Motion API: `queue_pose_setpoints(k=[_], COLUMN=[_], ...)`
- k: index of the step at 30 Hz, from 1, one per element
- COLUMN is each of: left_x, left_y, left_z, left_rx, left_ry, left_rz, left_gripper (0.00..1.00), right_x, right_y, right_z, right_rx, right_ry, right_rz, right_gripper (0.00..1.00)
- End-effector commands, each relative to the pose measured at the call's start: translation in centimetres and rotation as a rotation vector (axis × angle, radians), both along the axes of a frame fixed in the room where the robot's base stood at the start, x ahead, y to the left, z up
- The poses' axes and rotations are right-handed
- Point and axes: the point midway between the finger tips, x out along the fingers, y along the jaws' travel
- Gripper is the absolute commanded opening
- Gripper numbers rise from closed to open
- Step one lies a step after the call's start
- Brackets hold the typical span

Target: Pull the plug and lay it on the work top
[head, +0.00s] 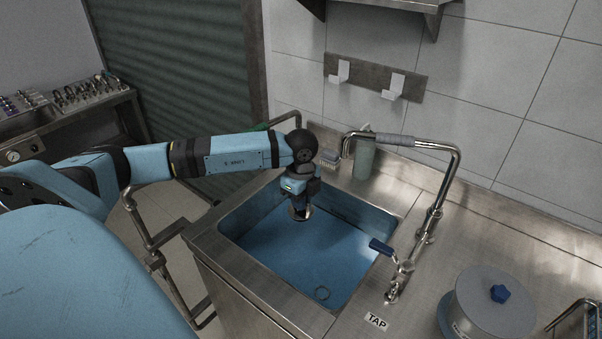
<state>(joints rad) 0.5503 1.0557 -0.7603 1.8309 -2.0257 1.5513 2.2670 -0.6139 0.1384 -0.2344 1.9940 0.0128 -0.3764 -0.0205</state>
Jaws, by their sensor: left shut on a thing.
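My left gripper (301,203) hangs pointing down over the sink basin (240,292), near its back left part. It is shut on the plug (299,214), a small round disc that shows just below the fingers. The plug is up in the air, apart from the basin floor. The steel work top (456,237) runs to the right of the basin. My right gripper is not in view.
A grey drum (490,305) sits front right. The work top between tap and drum is clear.

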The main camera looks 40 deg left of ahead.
Motion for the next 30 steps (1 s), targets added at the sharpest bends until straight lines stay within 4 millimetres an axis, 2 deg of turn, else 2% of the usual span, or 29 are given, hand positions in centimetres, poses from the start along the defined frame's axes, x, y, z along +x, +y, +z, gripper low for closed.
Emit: queue_pose_setpoints(k=[1,21,30], left_x=[0.0,0.0,0.0], left_y=[0.0,0.0,0.0], left_z=[1.1,9.1,12.7], left_rx=[0.0,0.0,0.0], left_ry=[-0.001,-0.002,-0.002], left_rz=[0.0,0.0,-0.001], left_gripper=[0.0,0.0,0.0], right_x=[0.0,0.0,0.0], right_y=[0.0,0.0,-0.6], right_z=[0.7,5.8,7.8], right_rx=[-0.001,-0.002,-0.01], right_ry=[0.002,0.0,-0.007], right_rz=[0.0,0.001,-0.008], right_gripper=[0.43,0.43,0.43])
